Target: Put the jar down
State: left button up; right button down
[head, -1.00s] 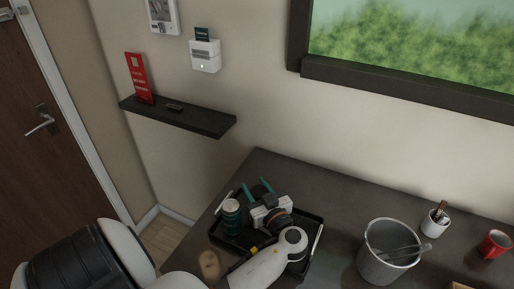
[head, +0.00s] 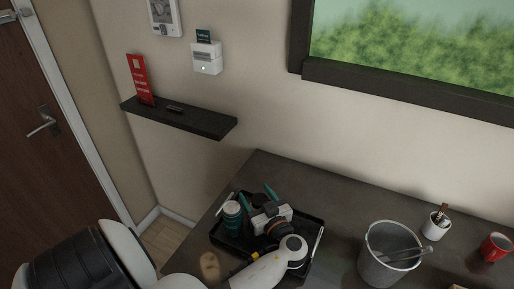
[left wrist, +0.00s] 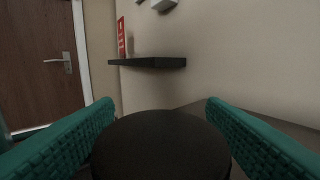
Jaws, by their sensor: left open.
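My left gripper (head: 257,194) is over the black tray (head: 318,243) on the dark counter. Its teal fingers are spread apart. In the left wrist view, the jar's dark round top (left wrist: 160,143) sits between the two open fingers (left wrist: 160,112), low in the picture. I cannot tell whether a finger still touches it. In the head view, my gripper body mostly hides what is between the fingers, so the jar's base is not clear. My right gripper is not in view.
A green can-like container (head: 232,216) stands in the tray left of the gripper. A grey bucket (head: 380,270) stands to the right, with a white cup (head: 436,226) and a red mug (head: 495,246) beyond. The counter behind the tray is clear.

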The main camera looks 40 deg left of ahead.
pick_arm(q)
jog(key=shift+r, duration=0.25)
jog(key=b+v, duration=0.1)
jog(key=v, duration=0.1)
jog(key=b+v, duration=0.1)
jog(key=v, duration=0.3)
jog(key=shift+s+d+f+b, duration=0.15)
jog(key=shift+d+f+b, duration=0.15)
jog(key=shift+b, duration=0.1)
jog(key=shift+s+d+r, duration=0.15)
jog(key=shift+d, duration=0.25)
